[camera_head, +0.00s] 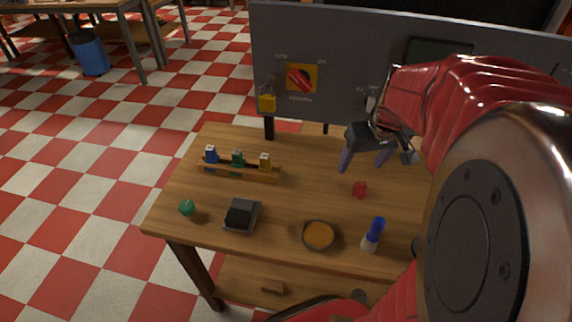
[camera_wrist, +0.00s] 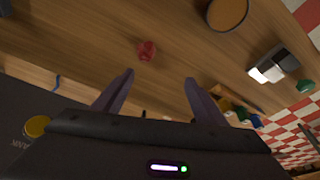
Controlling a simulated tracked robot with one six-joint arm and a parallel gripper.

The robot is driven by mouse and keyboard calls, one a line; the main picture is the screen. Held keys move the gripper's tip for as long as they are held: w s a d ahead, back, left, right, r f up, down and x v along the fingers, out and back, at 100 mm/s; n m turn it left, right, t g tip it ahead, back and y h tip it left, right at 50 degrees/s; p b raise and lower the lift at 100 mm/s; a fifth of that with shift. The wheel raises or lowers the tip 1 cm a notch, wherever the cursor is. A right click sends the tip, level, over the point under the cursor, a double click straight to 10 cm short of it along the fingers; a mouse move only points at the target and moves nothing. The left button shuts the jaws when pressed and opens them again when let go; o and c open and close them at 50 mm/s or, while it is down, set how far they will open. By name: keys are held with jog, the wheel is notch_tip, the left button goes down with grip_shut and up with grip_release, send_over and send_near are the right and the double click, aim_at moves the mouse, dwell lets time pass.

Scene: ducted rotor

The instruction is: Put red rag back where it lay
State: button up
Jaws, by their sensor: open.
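The red rag (camera_head: 360,189) is a small crumpled red lump on the wooden table, right of the middle. It also shows in the wrist view (camera_wrist: 147,50), a little beyond my fingertips, with nothing touching it. My gripper (camera_head: 364,160) is open and empty, with its fingers pointing down above the table and behind the rag. In the wrist view the two fingers of my gripper (camera_wrist: 160,78) are spread apart with bare table between them.
A rack (camera_head: 240,171) with blue, green and yellow pieces stands at the back left. A green knob-like item (camera_head: 187,208), a black-topped box (camera_head: 242,216), a round orange dish (camera_head: 318,236) and a blue-and-white bottle (camera_head: 373,235) line the front. A grey panel (camera_head: 340,50) rises behind.

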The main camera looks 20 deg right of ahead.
jog(key=s+a+r+n, duration=0.1)
jog(key=s+a+r, duration=0.1)
jog(key=a, duration=0.5)
jog(key=s+a+r+t, duration=0.1)
jog(key=s+a+r, duration=0.1)
jog(key=a, duration=0.5)
jog(key=s+a+r+n+t, duration=0.1)
jog(key=s+a+r, duration=0.1)
jog(key=a, duration=0.6)
jog(key=shift+s+n+y, duration=0.3)
jog(key=shift+s+y, duration=0.1)
jog(key=shift+s, duration=0.4)
